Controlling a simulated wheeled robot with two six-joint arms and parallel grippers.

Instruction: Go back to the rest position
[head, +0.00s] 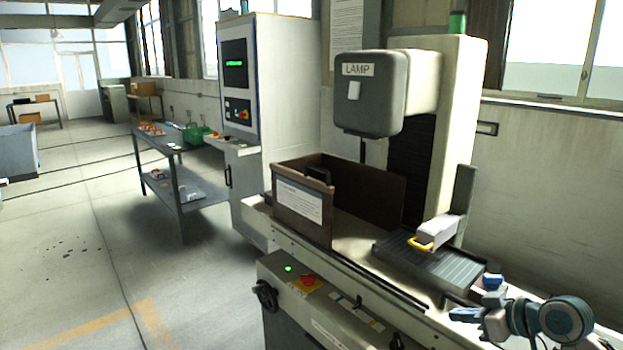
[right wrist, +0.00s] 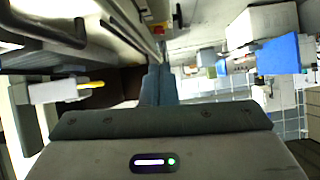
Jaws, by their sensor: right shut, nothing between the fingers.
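My right gripper (head: 464,314) shows at the bottom right of the head view, in front of the machine's near edge. Its fingers point left, and it is shut and empty. In the right wrist view the two blue-grey fingers (right wrist: 158,85) lie side by side with nothing between them. Part of my right arm shows beside it at the lower right. My left gripper is not in view.
A grinding-type machine (head: 340,225) with a brown guard (head: 300,207) and a lamp-labelled head (head: 371,92) stands close ahead. A pale block with a yellow handle (head: 421,244) sits on its ribbed plate (head: 405,258). Floor (head: 70,240) at left is open.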

